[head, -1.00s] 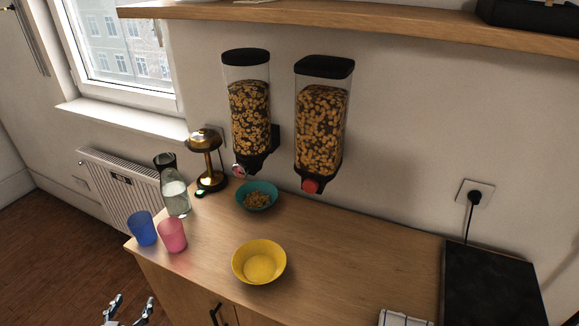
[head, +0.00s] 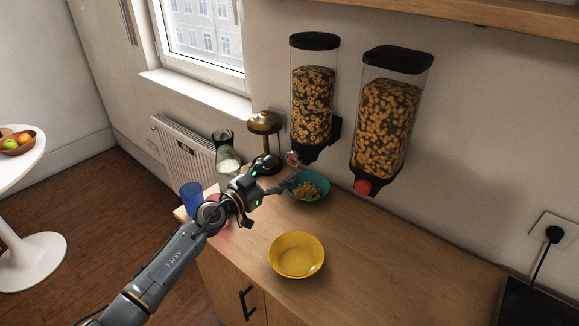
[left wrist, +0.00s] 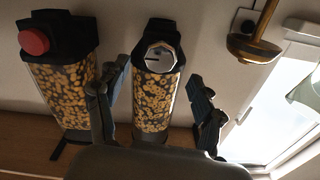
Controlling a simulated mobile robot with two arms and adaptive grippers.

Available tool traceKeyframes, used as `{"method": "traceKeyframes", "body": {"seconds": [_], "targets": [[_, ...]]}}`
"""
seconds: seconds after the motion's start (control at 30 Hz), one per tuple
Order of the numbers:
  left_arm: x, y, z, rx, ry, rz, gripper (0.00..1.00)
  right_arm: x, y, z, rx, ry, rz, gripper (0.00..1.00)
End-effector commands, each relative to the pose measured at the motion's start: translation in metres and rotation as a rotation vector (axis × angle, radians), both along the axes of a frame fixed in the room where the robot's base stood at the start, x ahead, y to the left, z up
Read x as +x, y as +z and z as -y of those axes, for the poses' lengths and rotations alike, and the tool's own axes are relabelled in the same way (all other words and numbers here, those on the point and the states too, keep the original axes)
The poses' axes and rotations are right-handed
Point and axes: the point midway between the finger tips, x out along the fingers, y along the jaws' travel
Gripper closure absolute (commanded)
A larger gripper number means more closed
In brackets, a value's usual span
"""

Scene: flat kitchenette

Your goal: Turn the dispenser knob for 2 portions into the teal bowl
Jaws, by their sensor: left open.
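The left dispenser (head: 313,108) hangs on the wall, filled with ring-shaped cereal. My left gripper (head: 278,177) is open in front of the knob, beside the bowl. In the left wrist view, the knob lies between its spread fingers, apparently apart from them. My right gripper is out of view.
A second dispenser (head: 388,118) with a red knob (head: 363,187) hangs to the right. A yellow bowl (head: 296,256), blue cup (head: 190,195), mostly hidden pink cup (head: 221,229), carafe (head: 227,160) and brass lamp (head: 265,125) stand near my left arm.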

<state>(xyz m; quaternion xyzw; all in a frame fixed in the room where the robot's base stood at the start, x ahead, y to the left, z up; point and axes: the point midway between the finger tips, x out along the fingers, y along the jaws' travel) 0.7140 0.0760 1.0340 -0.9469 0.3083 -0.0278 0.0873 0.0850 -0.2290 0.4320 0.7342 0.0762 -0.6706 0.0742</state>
Motion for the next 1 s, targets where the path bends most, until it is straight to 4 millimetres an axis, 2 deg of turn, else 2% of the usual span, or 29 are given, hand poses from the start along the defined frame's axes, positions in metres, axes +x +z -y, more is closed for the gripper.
{"method": "traceKeyframes", "body": {"seconds": [0.03, 0.1, 0.3, 0.67, 0.77, 0.93, 1.0], "targets": [[0.009, -0.003, 0.007, -0.003, 0.000, 0.002, 0.32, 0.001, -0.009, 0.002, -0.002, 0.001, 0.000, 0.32], [0.019, -0.003, 0.014, -0.002, 0.000, 0.001, 0.32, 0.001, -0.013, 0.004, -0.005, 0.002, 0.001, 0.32], [0.037, -0.002, 0.026, 0.000, 0.002, 0.000, 0.32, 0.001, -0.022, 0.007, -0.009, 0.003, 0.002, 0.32], [0.041, 0.000, 0.029, 0.000, 0.001, 0.000, 0.32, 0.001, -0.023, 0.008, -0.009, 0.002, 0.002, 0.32], [0.041, 0.000, 0.029, 0.000, 0.001, 0.000, 0.48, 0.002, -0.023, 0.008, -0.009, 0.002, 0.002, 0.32], [0.041, 0.000, 0.029, 0.000, 0.001, 0.000, 0.83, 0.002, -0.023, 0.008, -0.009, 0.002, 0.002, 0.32], [0.041, 0.000, 0.029, 0.000, 0.001, 0.000, 0.86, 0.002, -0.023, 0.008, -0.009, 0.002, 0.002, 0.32]]}}
